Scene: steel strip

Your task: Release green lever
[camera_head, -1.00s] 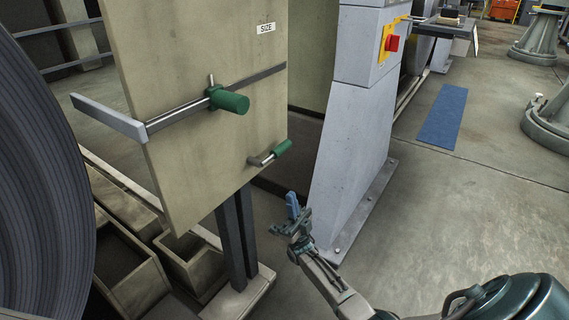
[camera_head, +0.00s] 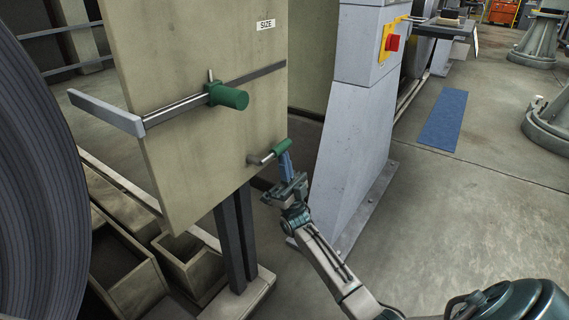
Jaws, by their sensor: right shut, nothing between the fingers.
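The green lever (camera_head: 281,147) is a short green grip on a metal rod, low on the right part of a beige panel (camera_head: 190,180). It points up and to the right. My right gripper (camera_head: 286,164) is shut with nothing in its fingers. Its blue fingertips are just below the green grip, very close to it. I cannot tell whether they touch it. My left gripper is not in view.
A larger green knob (camera_head: 229,96) sits on a sliding bar higher on the panel. A grey pedestal (camera_head: 349,135) with a red button (camera_head: 394,43) stands close right of my gripper. A large coil (camera_head: 38,190) is at the left.

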